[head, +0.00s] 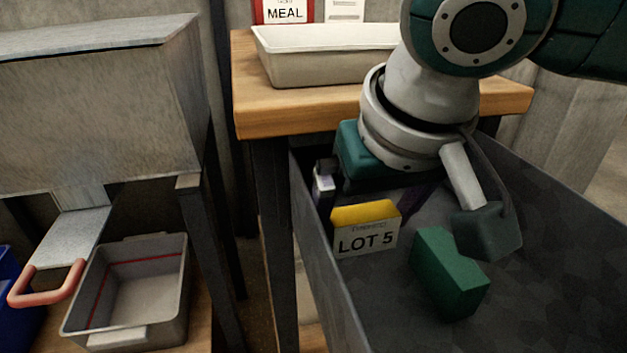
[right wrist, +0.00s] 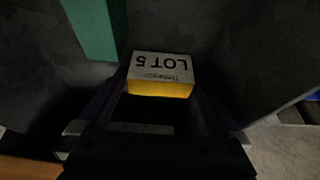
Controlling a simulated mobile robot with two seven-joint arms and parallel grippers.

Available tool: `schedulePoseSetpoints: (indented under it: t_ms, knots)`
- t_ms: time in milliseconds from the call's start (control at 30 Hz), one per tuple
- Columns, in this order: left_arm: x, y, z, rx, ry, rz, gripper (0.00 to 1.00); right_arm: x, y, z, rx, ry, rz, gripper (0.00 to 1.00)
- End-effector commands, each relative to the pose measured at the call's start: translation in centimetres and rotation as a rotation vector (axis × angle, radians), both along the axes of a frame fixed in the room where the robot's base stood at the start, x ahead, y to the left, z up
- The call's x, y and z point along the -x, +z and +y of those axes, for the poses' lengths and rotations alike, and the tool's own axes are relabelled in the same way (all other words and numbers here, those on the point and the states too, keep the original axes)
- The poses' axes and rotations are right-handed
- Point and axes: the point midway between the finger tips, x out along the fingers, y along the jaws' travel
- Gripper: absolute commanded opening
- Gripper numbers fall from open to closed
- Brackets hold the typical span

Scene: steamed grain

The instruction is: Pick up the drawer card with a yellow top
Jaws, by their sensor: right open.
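The drawer card with a yellow top (head: 366,238) is a white block marked "LOT 5". It stands inside the dark grey bin (head: 334,277), near its left wall. In the right wrist view the card (right wrist: 160,77) shows upside down, its yellow top facing the gripper. My right gripper (head: 368,200) reaches down into the bin just behind and above the card in the head view. Its jaws are open. In the right wrist view the fingers (right wrist: 160,98) lie to either side of the card's yellow top; I cannot tell whether they touch it. My left gripper is not in view.
A green block (head: 448,272) lies in the bin right of the card. A wooden table (head: 300,114) with a cream tray (head: 325,66) stands behind. At left are a grey hopper (head: 95,120), a red handle (head: 48,290) and a grey tray (head: 118,340). The bin's right floor is clear.

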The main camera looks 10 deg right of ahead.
Motion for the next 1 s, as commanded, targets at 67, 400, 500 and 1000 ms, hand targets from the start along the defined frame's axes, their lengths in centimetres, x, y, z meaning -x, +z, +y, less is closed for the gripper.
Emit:
schedulePoseSetpoints:
  t_ms: [67,400,500,1000]
  knots:
    - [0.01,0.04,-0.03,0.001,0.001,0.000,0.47,0.01,0.07,0.02,0.000,0.000,0.000,1.00]
    - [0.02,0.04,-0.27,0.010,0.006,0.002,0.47,0.03,0.07,0.02,-0.001,0.000,0.000,0.62]
    - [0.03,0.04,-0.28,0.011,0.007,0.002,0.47,0.04,0.07,0.02,-0.001,0.000,0.000,0.51]
    - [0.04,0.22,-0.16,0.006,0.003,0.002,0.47,0.01,0.47,0.04,-0.002,0.001,-0.001,0.30]
